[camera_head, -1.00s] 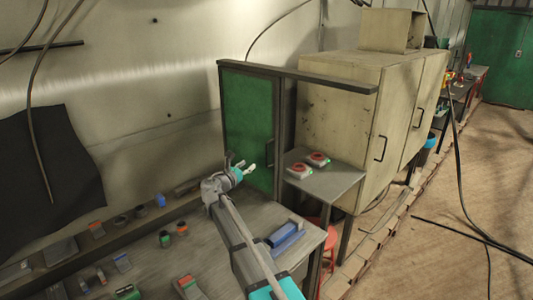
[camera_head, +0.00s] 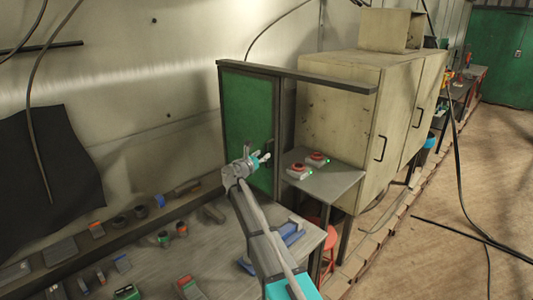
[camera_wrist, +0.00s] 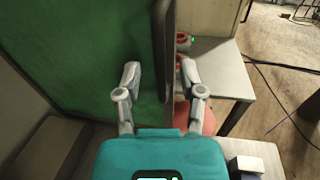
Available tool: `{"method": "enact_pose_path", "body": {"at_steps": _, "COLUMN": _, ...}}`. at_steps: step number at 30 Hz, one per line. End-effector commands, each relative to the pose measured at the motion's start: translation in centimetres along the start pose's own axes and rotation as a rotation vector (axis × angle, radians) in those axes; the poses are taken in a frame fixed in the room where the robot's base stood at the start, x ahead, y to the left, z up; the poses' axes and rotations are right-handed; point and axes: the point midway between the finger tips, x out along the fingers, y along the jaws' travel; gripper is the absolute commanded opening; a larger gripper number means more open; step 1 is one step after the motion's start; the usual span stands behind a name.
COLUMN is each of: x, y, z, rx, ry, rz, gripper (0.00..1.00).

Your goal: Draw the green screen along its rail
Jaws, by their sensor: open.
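The green screen (camera_head: 248,105) is an upright green panel in a dark frame, under a dark horizontal rail (camera_head: 330,82) that runs right past the cabinet front. A dark handle shows near the panel's right edge, partly behind my gripper (camera_head: 262,158) in the head view. The screen also fills the upper left of the wrist view (camera_wrist: 75,50). There my gripper (camera_wrist: 160,72) is open, with a dark vertical bar at the screen's right edge between its fingers in the picture. I cannot tell whether the fingers touch it.
A small grey table (camera_head: 333,181) with two red-topped devices stands right of the screen, before a beige cabinet (camera_head: 345,115). A red stool (camera_head: 328,240) is below. The workbench (camera_head: 215,245) holds a blue item and several small parts. Cables lie on the floor at right.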

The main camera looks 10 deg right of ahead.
Motion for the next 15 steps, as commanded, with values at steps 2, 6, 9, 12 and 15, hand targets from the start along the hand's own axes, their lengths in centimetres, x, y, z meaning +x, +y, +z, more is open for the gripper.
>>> {"method": "enact_pose_path", "body": {"at_steps": 2, "x": 1.3, "y": 0.1, "z": 0.0, "rx": 0.0, "ry": 0.0, "rz": -0.001, "gripper": 0.51}}
{"method": "enact_pose_path", "body": {"at_steps": 6, "x": 2.5, "y": 0.1, "z": 0.0, "rx": 0.0, "ry": 0.0, "rz": -0.001, "gripper": 0.51}}
{"method": "enact_pose_path", "body": {"at_steps": 9, "x": 3.1, "y": 0.1, "z": 0.0, "rx": 0.0, "ry": 0.0, "rz": 0.0, "gripper": 0.51}}
{"method": "enact_pose_path", "body": {"at_steps": 12, "x": 3.4, "y": 0.0, "z": 0.0, "rx": 0.0, "ry": 0.0, "rz": 0.0, "gripper": 0.51}}
{"method": "enact_pose_path", "body": {"at_steps": 15, "x": 3.5, "y": 0.0, "z": 0.0, "rx": 0.0, "ry": 0.0, "rz": 0.001, "gripper": 0.51}}
